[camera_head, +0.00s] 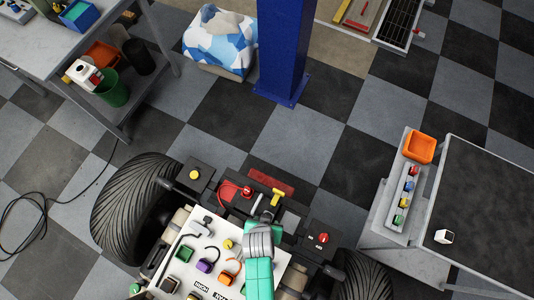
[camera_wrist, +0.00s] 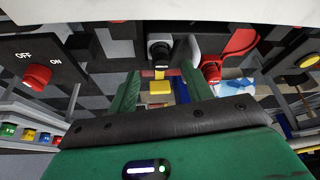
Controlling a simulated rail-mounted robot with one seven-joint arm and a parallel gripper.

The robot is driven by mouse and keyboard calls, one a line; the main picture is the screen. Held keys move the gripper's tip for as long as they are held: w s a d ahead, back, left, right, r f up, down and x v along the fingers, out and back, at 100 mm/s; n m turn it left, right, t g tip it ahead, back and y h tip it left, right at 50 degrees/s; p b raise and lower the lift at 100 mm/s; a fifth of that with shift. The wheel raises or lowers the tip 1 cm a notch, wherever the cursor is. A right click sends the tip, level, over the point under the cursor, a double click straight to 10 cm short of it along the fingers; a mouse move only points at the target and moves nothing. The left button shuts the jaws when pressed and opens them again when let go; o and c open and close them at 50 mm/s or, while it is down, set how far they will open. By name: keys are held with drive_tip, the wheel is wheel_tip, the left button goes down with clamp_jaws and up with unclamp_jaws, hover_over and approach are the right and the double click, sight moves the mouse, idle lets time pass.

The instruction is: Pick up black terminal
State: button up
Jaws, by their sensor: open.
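The black terminal (camera_wrist: 159,48) shows in the wrist view as a dark round cap with a pale band, beyond and roughly between my fingertips. My gripper (camera_wrist: 160,76) has two green fingers spread apart with nothing between them that I can see held. A yellow block (camera_wrist: 160,87) shows through the gap between the fingers. A red terminal (camera_wrist: 211,71) with a red lead stands just right of the black one. In the head view the red terminal (camera_head: 247,191) is seen, but my arm seems to hide the black terminal.
A red knob (camera_wrist: 37,76) marked OFF and ON is at the left of the wrist view, and a yellow button (camera_wrist: 309,61) at the right. The white panel (camera_head: 190,270) with coloured parts lies close by. Black tyres (camera_head: 135,207) flank the vehicle.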

drive_tip(key=b+x, duration=0.1)
drive_tip(key=x, duration=0.4)
drive_tip(key=shift+w+f+b, duration=0.2)
drive_tip(key=shift+w+b, duration=0.05)
drive_tip(key=shift+b, duration=0.05)
drive_tip(key=shift+c, duration=0.2)
drive_tip(key=c, duration=1)
